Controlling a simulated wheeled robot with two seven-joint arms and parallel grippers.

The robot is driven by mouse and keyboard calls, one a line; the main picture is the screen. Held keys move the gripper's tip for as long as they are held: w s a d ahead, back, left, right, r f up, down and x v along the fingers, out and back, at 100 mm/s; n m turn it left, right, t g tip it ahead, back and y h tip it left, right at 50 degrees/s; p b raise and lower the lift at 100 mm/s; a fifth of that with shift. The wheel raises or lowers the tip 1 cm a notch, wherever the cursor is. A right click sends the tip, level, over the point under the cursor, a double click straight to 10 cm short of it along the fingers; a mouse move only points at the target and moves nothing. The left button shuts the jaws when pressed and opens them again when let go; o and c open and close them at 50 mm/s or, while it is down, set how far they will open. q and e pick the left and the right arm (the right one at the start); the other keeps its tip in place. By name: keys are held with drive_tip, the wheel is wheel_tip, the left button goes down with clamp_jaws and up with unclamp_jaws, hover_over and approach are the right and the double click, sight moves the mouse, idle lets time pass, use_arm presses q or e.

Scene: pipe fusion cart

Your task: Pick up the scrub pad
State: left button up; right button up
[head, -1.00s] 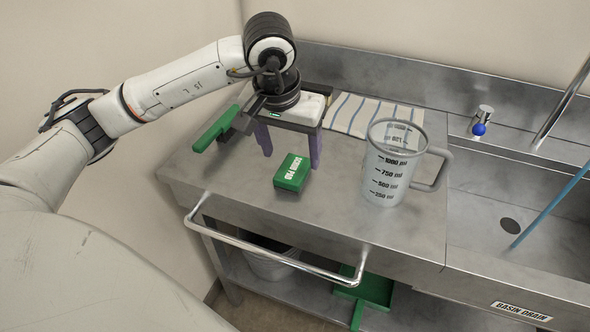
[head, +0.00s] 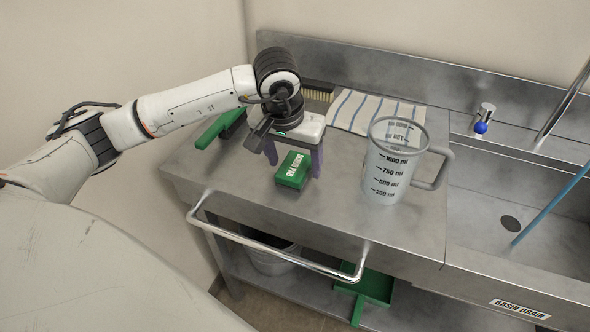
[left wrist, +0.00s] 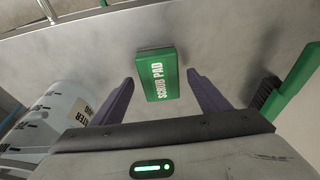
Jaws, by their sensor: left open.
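The scrub pad (head: 293,170) is a small green block with white lettering, lying flat on the steel counter. It also shows in the left wrist view (left wrist: 158,75), upper middle, ahead of and between the lines of my two fingers. My left gripper (head: 294,172) is open and empty, with its purple fingers pointing down on either side of the pad in the head view. In the left wrist view the gripper (left wrist: 160,95) shows clear gaps between each finger and the pad. My right gripper is not in view.
A clear measuring jug (head: 392,165) stands to the right of the pad. A green-handled brush (head: 218,130) lies to the left. A striped towel (head: 370,112) lies behind. A rail (head: 275,243) runs along the counter front; a sink (head: 500,190) is at right.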

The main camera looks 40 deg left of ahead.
sight(294, 167)
use_arm(q)
drive_tip(key=shift+f+b, duration=0.2)
drive_tip(key=shift+b, duration=0.1)
idle(0.4)
drive_tip(key=c, duration=1.1)
drive_tip(key=shift+c, duration=0.2)
drive_tip(key=shift+r+p, duration=0.55)
wheel_tip(294, 167, up, 10)
drive_tip(key=shift+f+b, duration=0.25)
drive_tip(key=shift+b, duration=0.2)
